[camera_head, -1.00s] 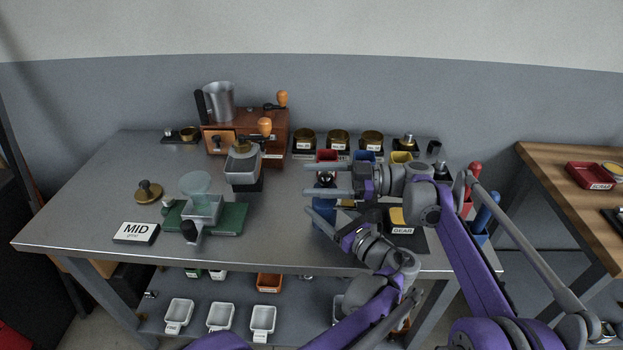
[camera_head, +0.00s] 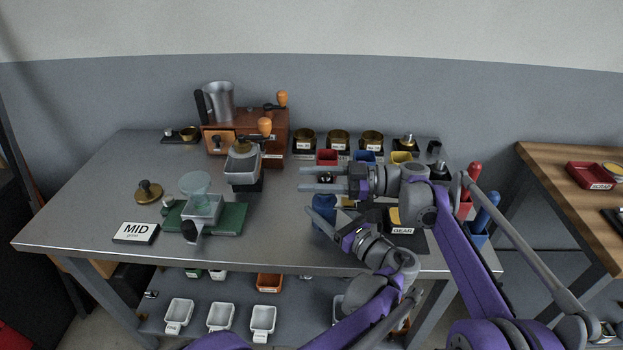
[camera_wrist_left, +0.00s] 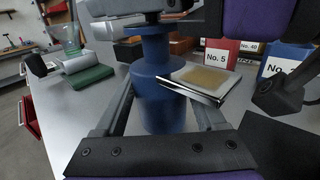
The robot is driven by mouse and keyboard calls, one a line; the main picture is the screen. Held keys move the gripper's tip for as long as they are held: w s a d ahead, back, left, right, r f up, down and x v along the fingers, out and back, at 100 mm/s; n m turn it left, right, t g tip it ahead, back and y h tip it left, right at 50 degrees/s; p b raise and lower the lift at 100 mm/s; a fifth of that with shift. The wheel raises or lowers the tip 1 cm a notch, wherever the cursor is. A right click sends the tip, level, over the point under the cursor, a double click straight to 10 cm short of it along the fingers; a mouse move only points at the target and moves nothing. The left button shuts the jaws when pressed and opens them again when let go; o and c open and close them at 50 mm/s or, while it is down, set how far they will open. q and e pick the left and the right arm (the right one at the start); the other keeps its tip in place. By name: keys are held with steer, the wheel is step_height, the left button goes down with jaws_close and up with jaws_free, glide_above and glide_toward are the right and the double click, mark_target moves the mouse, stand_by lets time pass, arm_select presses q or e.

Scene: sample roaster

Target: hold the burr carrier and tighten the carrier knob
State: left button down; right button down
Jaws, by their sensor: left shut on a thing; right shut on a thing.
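The blue burr carrier (camera_head: 322,211) stands upright near the front right of the table. In the left wrist view it is a blue cylinder (camera_wrist_left: 160,95) with a narrower neck. My left gripper (camera_head: 324,222) is shut on its body, with one finger on each side. My right gripper (camera_head: 322,180) reaches in from the right just above the carrier, its fingers level and closed on the carrier knob (camera_head: 325,177). The knob shows only as a small dark top between the fingers. In the left wrist view, my right gripper (camera_wrist_left: 145,18) covers the carrier's top.
A tan-topped square plate (camera_wrist_left: 205,79) sits close beside the carrier. Red (camera_head: 327,157), blue and yellow bins stand behind, and a GEAR tray (camera_head: 402,230) lies to the right.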

steer(key=shift+w+d+m+t+h, duration=0.1)
steer(key=shift+w+m+t+h, duration=0.1)
steer(key=shift+m+t, duration=0.75)
steer(key=shift+w+m+t+h, duration=0.2)
steer(key=shift+m+t, duration=0.4)
steer(key=shift+t, duration=0.8)
steer(key=shift+w+d+m+t+h, duration=0.1)
steer(key=shift+w+m+t+h, duration=0.1)
steer(key=shift+m+t, duration=0.75)
steer(key=shift+c, duration=2.2)
jaws_free()
steer(key=shift+a, duration=0.1)
step_height(320, 180, up, 10)
steer(key=shift+n, duration=0.3)
